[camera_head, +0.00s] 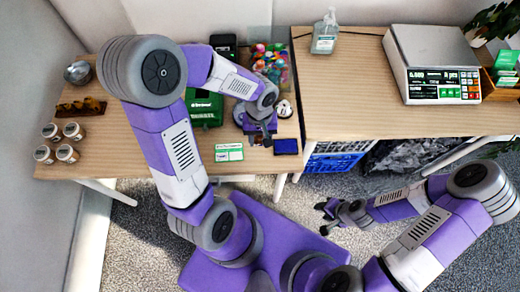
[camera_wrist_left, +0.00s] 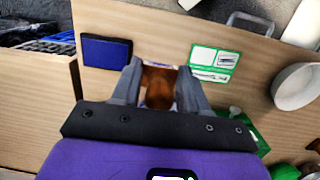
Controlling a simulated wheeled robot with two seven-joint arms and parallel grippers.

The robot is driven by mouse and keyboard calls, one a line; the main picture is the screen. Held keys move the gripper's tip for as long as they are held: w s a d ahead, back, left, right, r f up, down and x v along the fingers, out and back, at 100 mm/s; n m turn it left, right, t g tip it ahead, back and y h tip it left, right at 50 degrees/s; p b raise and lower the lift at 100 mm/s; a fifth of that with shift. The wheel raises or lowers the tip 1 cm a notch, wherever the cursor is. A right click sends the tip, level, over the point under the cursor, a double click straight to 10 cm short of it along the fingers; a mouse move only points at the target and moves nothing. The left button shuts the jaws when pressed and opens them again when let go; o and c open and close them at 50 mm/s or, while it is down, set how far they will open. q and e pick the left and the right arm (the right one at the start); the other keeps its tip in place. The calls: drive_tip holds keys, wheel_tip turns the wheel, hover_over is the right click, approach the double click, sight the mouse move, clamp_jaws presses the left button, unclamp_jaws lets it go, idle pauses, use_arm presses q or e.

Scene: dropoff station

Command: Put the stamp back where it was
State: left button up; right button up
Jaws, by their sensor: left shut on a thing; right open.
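My left gripper (camera_head: 262,140) is low over the front of the left table. In the left wrist view its fingers (camera_wrist_left: 160,75) are shut on a stamp with a brown wooden handle (camera_wrist_left: 160,90). The head view mostly hides the stamp behind the fingers. A dark blue ink pad (camera_head: 286,146) lies to the right of the gripper; it also shows in the left wrist view (camera_wrist_left: 106,51). A green and white card (camera_head: 229,152) lies to the left, and in the wrist view (camera_wrist_left: 213,62) too. My right gripper (camera_head: 328,215) is open and empty over the floor.
A green box (camera_head: 204,110), a container of colourful pieces (camera_head: 270,58) and a small white round item (camera_head: 284,108) surround my left forearm. Several jars (camera_head: 68,153) stand at far left. The right table (camera_head: 350,100) holds a scale (camera_head: 432,60) and a bottle (camera_head: 325,35).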

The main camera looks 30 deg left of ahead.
sight(260, 155)
use_arm(q)
wheel_tip(260, 155, down, 8)
drive_tip(key=b, duration=0.2)
drive_tip(key=shift+w+f+b, duration=0.1)
drive_tip(key=shift+f+b, duration=0.1)
drive_tip(key=shift+b, duration=0.15)
drive_tip(key=shift+r, duration=0.1)
drive_tip(key=shift+f, duration=0.25)
drive_tip(key=o, duration=0.8)
drive_tip(key=shift+r, duration=0.1)
drive_tip(key=shift+o, duration=0.2)
drive_tip(key=shift+r, duration=0.1)
drive_tip(key=shift+r, duration=0.25)
drive_tip(key=r+p, duration=0.1)
drive_tip(key=r, duration=0.3)
drive_tip(key=r+p, duration=0.2)
drive_tip(key=r, duration=0.1)
drive_tip(key=w+r+p, duration=0.1)
drive_tip(key=r, duration=0.3)
drive_tip(key=shift+w+a+r, duration=0.1)
drive_tip(key=shift+a+r, duration=0.2)
drive_tip(key=shift+a, duration=0.1)
